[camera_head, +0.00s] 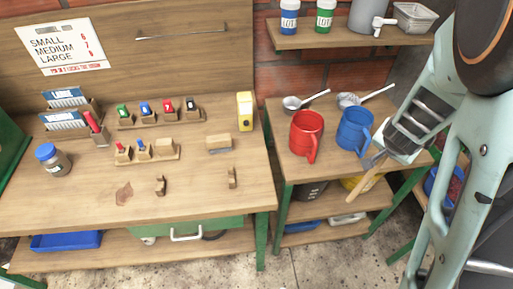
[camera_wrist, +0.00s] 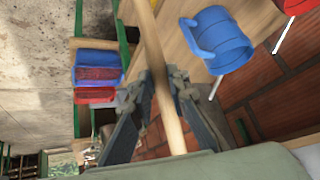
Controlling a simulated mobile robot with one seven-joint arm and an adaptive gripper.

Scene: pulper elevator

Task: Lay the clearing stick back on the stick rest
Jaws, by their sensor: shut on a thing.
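The clearing stick (camera_head: 367,184) is a pale wooden rod. My gripper (camera_head: 375,161) is shut on it at the right, beside the blue mug. In the wrist view the stick (camera_wrist: 152,42) runs between the two dark fingers of my gripper (camera_wrist: 162,78) and passes out of the top of the picture. The stick rest shows as two small brown notched supports on the workbench, a left one (camera_head: 160,186) and a right one (camera_head: 232,178), standing apart with nothing lying across them. The stick is well to the right of them, over the side table's front edge.
The workbench (camera_head: 70,205) has bare wood around the supports. Behind them are small labelled blocks (camera_head: 145,152) and a wooden brush or block (camera_head: 218,142). A red mug (camera_head: 305,135) and blue mug (camera_head: 354,130) stand on the side table, between my gripper and the bench.

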